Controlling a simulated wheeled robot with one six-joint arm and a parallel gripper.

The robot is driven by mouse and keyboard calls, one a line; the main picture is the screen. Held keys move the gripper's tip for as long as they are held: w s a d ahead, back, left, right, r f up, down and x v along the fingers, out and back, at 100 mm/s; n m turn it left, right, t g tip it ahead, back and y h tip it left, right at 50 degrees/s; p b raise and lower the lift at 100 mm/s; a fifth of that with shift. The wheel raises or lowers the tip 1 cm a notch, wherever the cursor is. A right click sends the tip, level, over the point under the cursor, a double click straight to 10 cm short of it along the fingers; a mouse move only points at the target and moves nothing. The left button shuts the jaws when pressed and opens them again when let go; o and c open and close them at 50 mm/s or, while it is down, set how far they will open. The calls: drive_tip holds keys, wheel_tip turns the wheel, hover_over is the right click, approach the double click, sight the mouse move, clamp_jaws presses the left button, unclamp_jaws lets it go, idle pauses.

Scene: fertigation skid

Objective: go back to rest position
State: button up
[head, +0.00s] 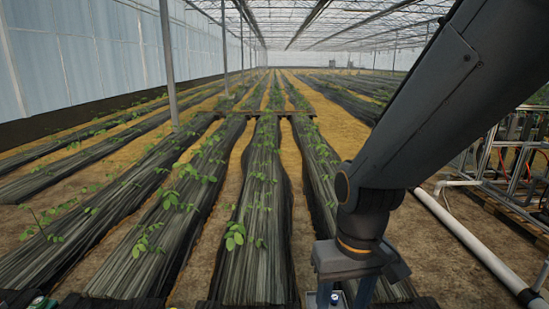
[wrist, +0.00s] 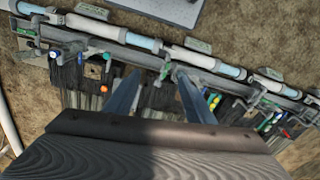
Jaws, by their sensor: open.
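My arm crosses the right side of the head view, bending down at its wrist. My gripper sits at the bottom edge of that view, where its lower part is cut off. In the wrist view, the two blue-grey fingers of my gripper (wrist: 158,76) stand apart with nothing between them. Beyond them lies a pipe assembly (wrist: 115,33) of white and light blue sections, with small green, orange and yellow fittings along it. The fingers overlap it in the picture; I cannot tell how far away it is.
Planted rows under dark covers (head: 262,215) run away from me, with bare soil paths between. A post (head: 168,65) stands at left. A white pipe (head: 470,240) and a metal frame rack (head: 510,165) lie at right. A grey slab (wrist: 170,10) shows in the wrist view.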

drive_tip(key=s+d+r+m+p, duration=0.1)
drive_tip(key=s+d+r+p, duration=0.1)
drive_tip(key=d+r+p, duration=0.5)
drive_tip(key=shift+r+m+p, duration=0.4)
drive_tip(key=shift+r+p, duration=0.2)
drive_tip(key=shift+p, duration=0.3)
